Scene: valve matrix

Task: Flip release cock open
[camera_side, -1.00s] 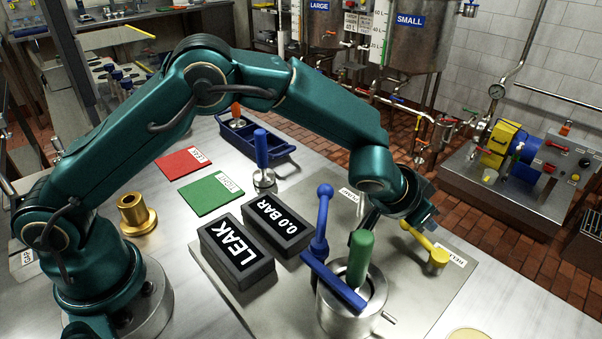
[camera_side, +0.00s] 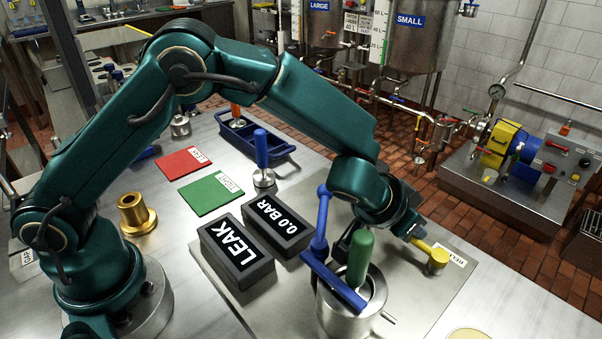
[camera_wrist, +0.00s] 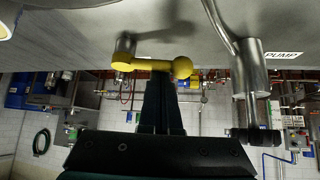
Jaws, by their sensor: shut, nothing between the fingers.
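The yellow release cock (camera_side: 427,250) stands on the metal plate at the right, beside a partly hidden label. Its lever runs up and left from a round pivot, and its far end is hidden by my gripper in the side view. In the wrist view the yellow lever (camera_wrist: 150,66) lies crosswise with a ball at its right end (camera_wrist: 182,68). My gripper (camera_wrist: 160,82) is shut and empty, its dark fingertips right at the lever near the ball. I cannot tell whether they touch it. In the side view my gripper (camera_side: 405,229) is at the lever's upper left end.
A steel vessel (camera_side: 340,315) with a green handle (camera_side: 360,257) and a blue lever (camera_side: 333,282) stands close to the left of my gripper. Black LEAK (camera_side: 236,255) and 0.0 BAR (camera_side: 277,223) displays lie farther left. The plate right of the cock is mostly clear.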

